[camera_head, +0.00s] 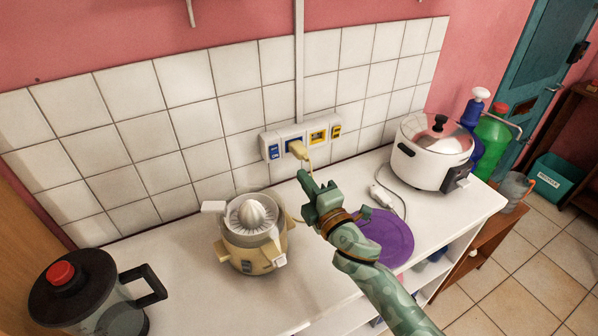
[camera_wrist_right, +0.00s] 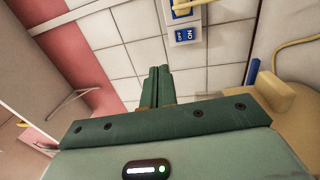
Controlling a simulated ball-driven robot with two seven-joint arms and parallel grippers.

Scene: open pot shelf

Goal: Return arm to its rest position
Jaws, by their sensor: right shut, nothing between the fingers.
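My right arm (camera_head: 375,285) comes in from the lower right, with green links. Its gripper (camera_head: 304,180) is raised over the white counter, between the citrus juicer and the purple disc, pointing towards the tiled wall. The two fingers (camera_wrist_right: 157,84) are together in the right wrist view, with nothing between them. The gripper shows just below the wall socket strip (camera_head: 291,139); the exact gap to it cannot be told. A pale yellow plug (camera_head: 299,149) sits in the strip, its cord passing behind the gripper. My left gripper is not in view.
The cream juicer (camera_head: 251,250) stands left of the gripper. The purple disc (camera_head: 385,238) lies partly behind my arm. A white cooker (camera_head: 432,150) stands at right, with a white plug (camera_head: 380,192) nearby. A blender jug (camera_head: 88,295) stands front left. Bare counter (camera_head: 180,285) lies between.

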